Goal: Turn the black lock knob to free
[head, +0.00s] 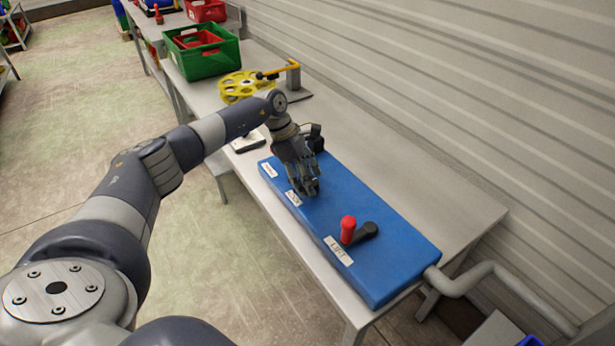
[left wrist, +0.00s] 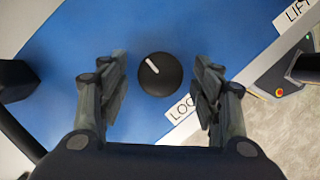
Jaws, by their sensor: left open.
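The black lock knob (left wrist: 160,75) is round with a white pointer line and sits on the blue panel (head: 355,225). In the left wrist view the pointer aims to the upper left. A white label (left wrist: 184,107) beside the knob is partly hidden, with "LO" readable. My left gripper (left wrist: 162,88) is open, with one finger on each side of the knob and a gap on both sides. In the head view my left gripper (head: 310,190) points down over the panel and hides the knob. My right gripper is in neither view.
A red-topped lever (head: 348,230) and a black handle (head: 367,231) stand near the "LIFT" label (head: 338,251). A yellow wheel (head: 240,86) and green crate (head: 203,55) are farther back on the table. The corrugated wall runs along the right.

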